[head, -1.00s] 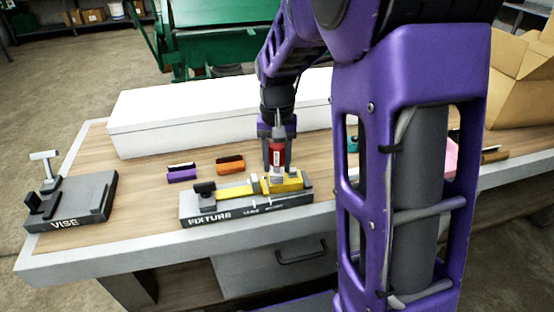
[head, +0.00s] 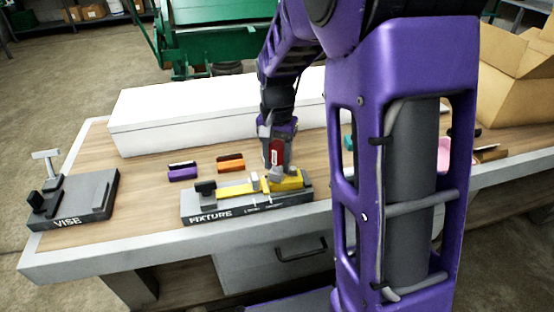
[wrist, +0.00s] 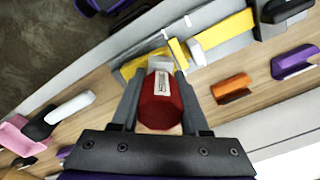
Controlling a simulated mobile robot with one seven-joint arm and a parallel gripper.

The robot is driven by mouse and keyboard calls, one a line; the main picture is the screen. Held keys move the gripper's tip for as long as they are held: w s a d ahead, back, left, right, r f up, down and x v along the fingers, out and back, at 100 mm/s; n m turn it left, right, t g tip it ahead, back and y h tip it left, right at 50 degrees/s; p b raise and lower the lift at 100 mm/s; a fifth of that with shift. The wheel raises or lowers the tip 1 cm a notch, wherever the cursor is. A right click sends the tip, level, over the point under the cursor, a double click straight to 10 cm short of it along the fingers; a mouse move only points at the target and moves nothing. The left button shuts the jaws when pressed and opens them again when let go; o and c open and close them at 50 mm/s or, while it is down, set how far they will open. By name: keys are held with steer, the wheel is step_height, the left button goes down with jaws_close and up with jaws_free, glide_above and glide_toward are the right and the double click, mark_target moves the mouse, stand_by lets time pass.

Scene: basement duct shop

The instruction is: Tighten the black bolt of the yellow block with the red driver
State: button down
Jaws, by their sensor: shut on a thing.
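The red driver (head: 276,150) is held upright between the fingers of my gripper (head: 278,145), over the right part of the fixture. It also shows in the wrist view (wrist: 160,112), with my gripper (wrist: 155,85) closed on both its sides. The yellow block (head: 291,181) sits in the dark fixture (head: 240,207), and in the wrist view it (wrist: 130,69) lies just beyond the driver. The driver's lower end is at the yellow block. The black bolt is hidden behind the driver and fingers, so I cannot tell whether the tip touches it.
The vise (head: 75,200) stands at the left end of the bench. A purple piece (head: 183,174) and an orange piece (head: 231,165) lie behind the fixture. A long white box (head: 215,115) runs along the back. A cardboard box (head: 515,85) stands at the right.

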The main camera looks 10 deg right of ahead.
steer(key=shift+m+p, duration=0.6)
steer(key=shift+m, duration=1.1)
steer(key=shift+r, duration=0.1)
steer(key=shift+m+p, duration=0.8)
steer(key=shift+m, duration=0.9)
